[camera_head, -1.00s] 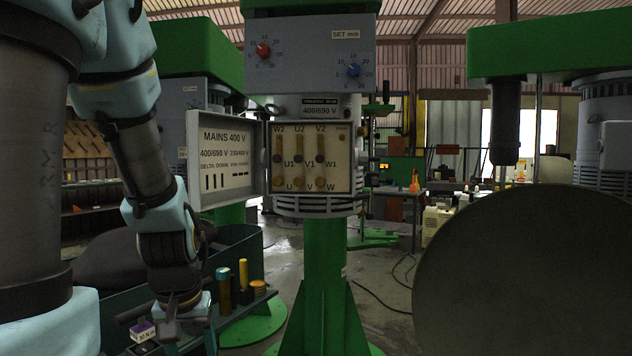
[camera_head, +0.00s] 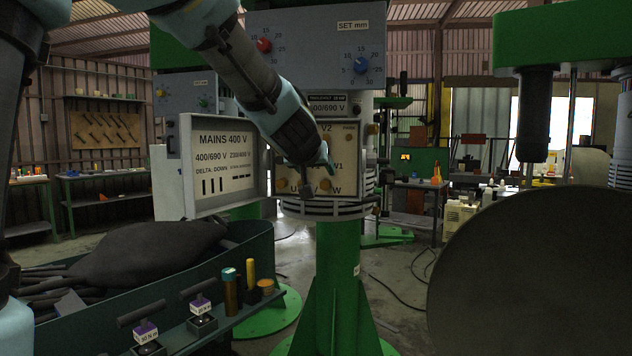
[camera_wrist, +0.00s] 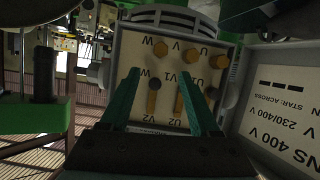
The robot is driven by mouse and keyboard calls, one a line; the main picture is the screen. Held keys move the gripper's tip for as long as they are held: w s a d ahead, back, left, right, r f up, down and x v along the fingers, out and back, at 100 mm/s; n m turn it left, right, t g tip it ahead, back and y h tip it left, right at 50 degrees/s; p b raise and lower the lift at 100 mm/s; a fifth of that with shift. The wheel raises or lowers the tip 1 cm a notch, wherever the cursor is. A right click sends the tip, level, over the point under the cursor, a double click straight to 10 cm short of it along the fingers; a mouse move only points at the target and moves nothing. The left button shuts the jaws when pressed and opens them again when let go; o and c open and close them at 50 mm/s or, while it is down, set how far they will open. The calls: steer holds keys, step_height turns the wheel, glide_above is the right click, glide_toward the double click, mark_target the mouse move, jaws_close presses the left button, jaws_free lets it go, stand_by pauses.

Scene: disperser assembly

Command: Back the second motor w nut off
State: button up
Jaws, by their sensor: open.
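The open terminal box (camera_wrist: 232,78) of the motor shows upside down in the wrist view, with labels W, V and U along the top. The brass W nut (camera_wrist: 160,48) sits beside its letter, with the V nut (camera_wrist: 190,55) and U nut (camera_wrist: 218,60) to its right. Two brass links (camera_wrist: 152,102) stand below, one with a dark round spot on its end. My gripper (camera_wrist: 160,72) is open, its teal fingers spread before the panel, with nothing seen between them. In the head view my gripper (camera_head: 326,160) covers much of the terminals; contact cannot be told.
The box's door (camera_head: 225,160) hangs open on the left, marked MAINS 400 V. A large dark disc (camera_head: 540,270) fills the lower right.

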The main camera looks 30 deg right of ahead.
mark_target(324, 182)
steer(key=b+x, duration=0.3)
steer(key=x, duration=0.7)
steer(key=shift+w+d+f, duration=0.1)
steer(key=shift+w+f, duration=0.05)
steer(key=shift+f, duration=0.1)
jaws_close()
